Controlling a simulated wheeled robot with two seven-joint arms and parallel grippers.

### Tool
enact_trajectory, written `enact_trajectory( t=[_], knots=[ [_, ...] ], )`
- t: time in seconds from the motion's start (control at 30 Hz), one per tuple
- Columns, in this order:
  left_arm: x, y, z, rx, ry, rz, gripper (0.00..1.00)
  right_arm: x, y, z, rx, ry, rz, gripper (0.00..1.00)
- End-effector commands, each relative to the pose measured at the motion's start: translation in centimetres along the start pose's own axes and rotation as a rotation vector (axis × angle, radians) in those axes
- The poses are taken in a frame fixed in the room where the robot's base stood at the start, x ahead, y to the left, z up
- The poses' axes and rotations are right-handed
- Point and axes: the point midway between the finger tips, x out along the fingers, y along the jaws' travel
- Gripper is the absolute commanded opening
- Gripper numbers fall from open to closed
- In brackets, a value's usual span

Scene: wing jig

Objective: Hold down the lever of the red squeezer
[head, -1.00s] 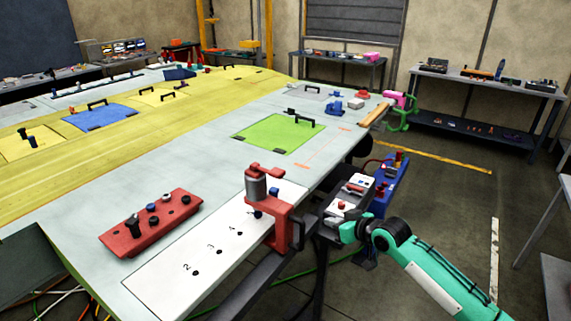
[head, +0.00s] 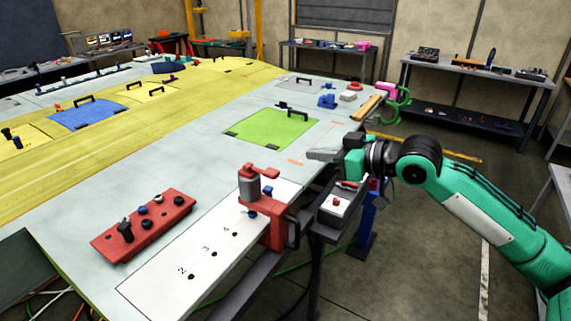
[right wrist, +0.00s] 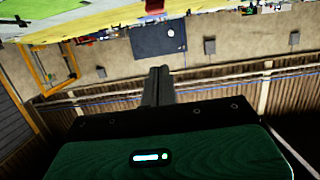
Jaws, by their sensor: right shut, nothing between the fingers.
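The red squeezer (head: 277,232) is a C-shaped red frame clamped on the table's near edge, with a grey cylinder (head: 247,190) and a red lever (head: 262,171) on top. The lever lies over the cylinder and nothing touches it. My right gripper (head: 313,154) comes in from the right. Its grey fingers are shut and empty, pointing left, above the table edge and apart from the lever, to its right and farther back. In the right wrist view the shut fingers (right wrist: 157,84) show against the far wall; the squeezer does not show there. My left gripper is not in view.
A white strip (head: 165,283) with numbered holes lies under the squeezer. A red block with knobs (head: 143,228) is to its left. A small tray with a red button (head: 338,205) stands beside the edge, below my right gripper. A green panel (head: 272,130) lies behind.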

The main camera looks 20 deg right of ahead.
Motion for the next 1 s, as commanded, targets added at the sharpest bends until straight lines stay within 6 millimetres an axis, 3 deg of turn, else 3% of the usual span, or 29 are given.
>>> enact_trajectory(
  t=[0.27,0.77,1.0],
  knots=[
    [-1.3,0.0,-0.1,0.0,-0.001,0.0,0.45,2.1,0.0,-0.4,0.003,0.002,-0.002,0.0],
    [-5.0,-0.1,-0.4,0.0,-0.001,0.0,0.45,9.8,0.0,-0.5,0.003,0.001,-0.002,0.0],
    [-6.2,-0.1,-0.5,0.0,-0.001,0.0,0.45,10.6,0.0,2.5,0.002,-0.003,0.0,0.0]
  ],
)
